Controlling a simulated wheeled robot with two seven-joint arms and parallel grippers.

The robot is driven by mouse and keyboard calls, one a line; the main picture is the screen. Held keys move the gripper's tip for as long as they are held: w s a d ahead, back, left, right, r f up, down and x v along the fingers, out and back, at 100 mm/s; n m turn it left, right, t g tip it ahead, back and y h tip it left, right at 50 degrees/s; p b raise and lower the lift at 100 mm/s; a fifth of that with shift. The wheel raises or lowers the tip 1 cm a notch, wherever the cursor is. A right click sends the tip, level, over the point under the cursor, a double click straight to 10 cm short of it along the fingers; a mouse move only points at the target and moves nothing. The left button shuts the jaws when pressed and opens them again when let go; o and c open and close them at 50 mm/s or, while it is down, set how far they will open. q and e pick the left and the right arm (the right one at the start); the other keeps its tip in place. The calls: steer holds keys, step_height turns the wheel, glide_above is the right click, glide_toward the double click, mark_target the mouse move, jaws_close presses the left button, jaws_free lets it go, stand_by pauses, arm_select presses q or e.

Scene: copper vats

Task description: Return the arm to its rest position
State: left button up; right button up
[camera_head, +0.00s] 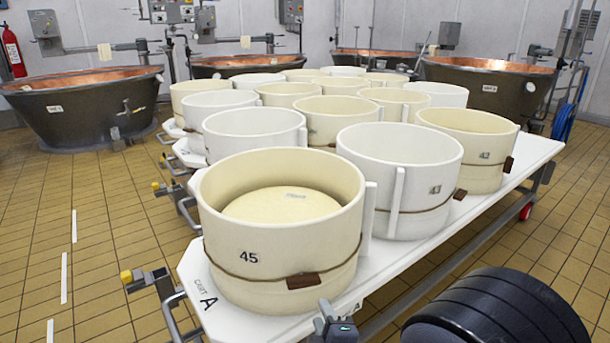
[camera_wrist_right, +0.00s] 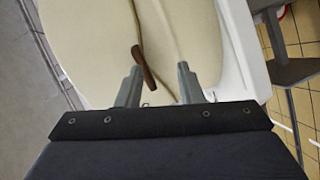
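My right gripper (camera_head: 335,322) shows at the bottom middle of the head view, at the near side of the mould marked 45 (camera_head: 240,235). In the right wrist view its two fingers (camera_wrist_right: 158,88) stand apart, with nothing seen gripped between them. The cream mould wall (camera_wrist_right: 100,40) fills the space beyond the fingertips. The mould's brown tab (camera_wrist_right: 143,65) shows close to the left finger; I cannot tell whether they touch. The tab (camera_head: 304,281) and its cord also show in the head view. My left gripper is not in view.
The white cart (camera_head: 205,297) marked A carries several cream and white moulds (camera_head: 400,160). Its handle (camera_head: 172,312) sticks out at the near left. Copper vats (camera_head: 85,105) stand behind. Tiled floor (camera_head: 60,215) is clear at the left.

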steer(key=s+d+r+m+g, duration=0.2)
steer(key=s+d+m+g, duration=0.3)
steer(key=s+d+m, duration=0.5)
steer(key=s+d+r+m+g, duration=0.2)
steer(key=s+d+m+g, duration=0.3)
steer(key=s+d+m, duration=0.5)
steer(key=s+a+r+p, duration=0.1)
steer(key=r+p, duration=1.2)
steer(key=p, duration=0.1)
steer(key=s+a+r+n+p, duration=0.1)
steer(key=a+r+p, duration=0.1)
steer(key=r+p, duration=1.2)
steer(key=shift+r+y, duration=0.15)
steer(key=shift+y, duration=0.15)
steer(key=shift+s+a, duration=0.1)
